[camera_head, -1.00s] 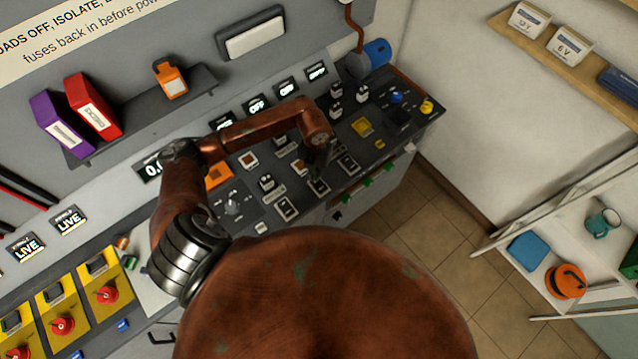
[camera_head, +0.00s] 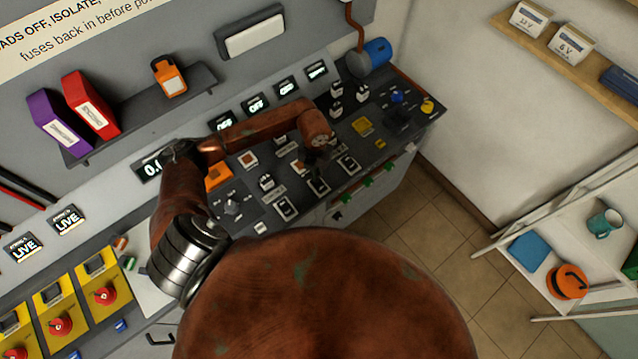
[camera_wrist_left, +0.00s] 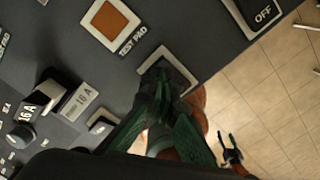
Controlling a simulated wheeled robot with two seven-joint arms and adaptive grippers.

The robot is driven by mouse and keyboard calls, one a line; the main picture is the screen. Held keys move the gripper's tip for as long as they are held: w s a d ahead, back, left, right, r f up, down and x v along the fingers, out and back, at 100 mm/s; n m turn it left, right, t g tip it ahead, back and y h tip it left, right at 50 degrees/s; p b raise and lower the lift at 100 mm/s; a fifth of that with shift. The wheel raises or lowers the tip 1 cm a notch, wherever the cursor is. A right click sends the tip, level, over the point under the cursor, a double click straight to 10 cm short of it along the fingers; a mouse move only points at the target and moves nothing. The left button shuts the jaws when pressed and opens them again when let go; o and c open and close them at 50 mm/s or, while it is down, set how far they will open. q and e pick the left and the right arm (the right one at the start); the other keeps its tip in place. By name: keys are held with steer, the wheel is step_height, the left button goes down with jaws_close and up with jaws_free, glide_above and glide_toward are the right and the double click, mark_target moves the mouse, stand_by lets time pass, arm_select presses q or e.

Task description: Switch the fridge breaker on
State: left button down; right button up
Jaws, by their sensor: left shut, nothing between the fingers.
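The dark control panel (camera_head: 255,195) carries several white-framed rocker switches. One (camera_head: 285,208), a second (camera_head: 318,186) and a third (camera_head: 347,163) stand in a slanting row near its front edge. I cannot read which is the fridge breaker. My left gripper (camera_head: 314,160) is over this row, partly hidden by its own wrist. In the wrist view its dark green fingers (camera_wrist_left: 162,82) are shut and empty, at or just above a white-framed rocker (camera_wrist_left: 182,66), and cover much of it. Contact is unclear. A small dark green shape (camera_wrist_left: 230,155), perhaps my right gripper, shows low over the floor.
An orange test pad (camera_wrist_left: 110,20) is beside the covered rocker, and an OFF display (camera_wrist_left: 262,12) is farther right. A rotary knob (camera_head: 232,207) and black knobs (camera_head: 336,90) stand up from the panel. Yellow isolators with red knobs (camera_head: 104,295) are at left. Tiled floor is right.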

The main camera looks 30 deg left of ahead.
arm_select(q)
steer(key=shift+f+b, duration=0.35)
steer(key=shift+f, duration=0.15)
stand_by(0.3)
steer(key=shift+r+p, duration=1.55)
steer(key=shift+r, duration=0.9)
steer(key=shift+r+p, duration=0.65)
steer(key=shift+r, duration=0.45)
